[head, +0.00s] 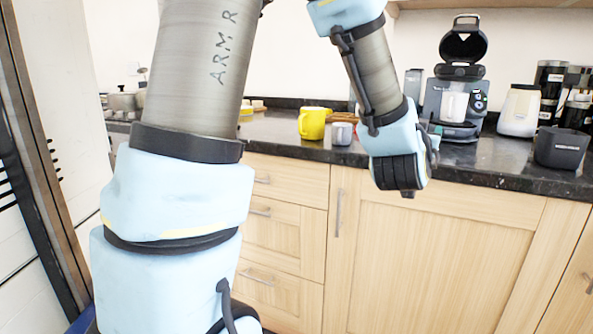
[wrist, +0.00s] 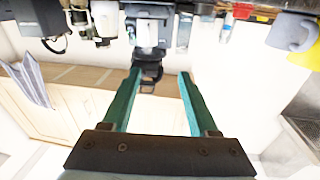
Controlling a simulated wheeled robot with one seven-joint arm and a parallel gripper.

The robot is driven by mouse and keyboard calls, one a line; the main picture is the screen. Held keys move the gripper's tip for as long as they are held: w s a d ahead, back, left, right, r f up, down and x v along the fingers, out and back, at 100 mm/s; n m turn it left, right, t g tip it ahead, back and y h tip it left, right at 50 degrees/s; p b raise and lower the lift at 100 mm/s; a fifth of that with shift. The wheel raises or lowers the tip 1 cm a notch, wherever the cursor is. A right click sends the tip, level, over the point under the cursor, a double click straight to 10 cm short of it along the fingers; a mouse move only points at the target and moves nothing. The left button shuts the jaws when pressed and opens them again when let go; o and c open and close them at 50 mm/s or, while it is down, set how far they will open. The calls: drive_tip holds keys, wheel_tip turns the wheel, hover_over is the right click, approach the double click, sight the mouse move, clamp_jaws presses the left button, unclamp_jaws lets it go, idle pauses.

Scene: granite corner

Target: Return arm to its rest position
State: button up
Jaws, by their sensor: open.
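My arm rises on the left of the head view, bends over out of the top of the picture and comes down in front of the counter. Its light-blue wrist end hangs before the cabinet fronts, and the fingers are hidden there. In the wrist view, my gripper (wrist: 160,74) has its two teal fingers spread apart with nothing between them. That view is upside down, with the counter along its top. The fingers point toward the coffee machine (wrist: 152,12) and stay apart from it.
The dark counter (head: 282,133) holds a yellow mug (head: 313,123), a small grey cup (head: 341,133), the coffee machine (head: 457,100) with a white cup (head: 454,107), a cream jar (head: 519,110) and a dark container (head: 561,148). Wooden cabinets (head: 435,260) stand below. Space before them looks clear.

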drive_tip(key=a+f+n+g+y, duration=0.3)
drive_tip(key=a+f+g+y, duration=0.45)
drive_tip(key=a+f, duration=1.1)
drive_tip(key=s+a+f+n+g+y, duration=0.25)
drive_tip(key=s+a+g, duration=0.6)
drive_tip(key=a, duration=0.65)
wheel_tip(320, 180, up, 15)
drive_tip(key=s+t+p, duration=0.1)
drive_tip(key=t+p, duration=0.1)
drive_tip(key=p, duration=1.2)
drive_tip(key=shift+s+d+p, duration=0.2)
drive_tip(key=shift+d+p, duration=0.05)
drive_tip(key=shift+p, duration=0.15)
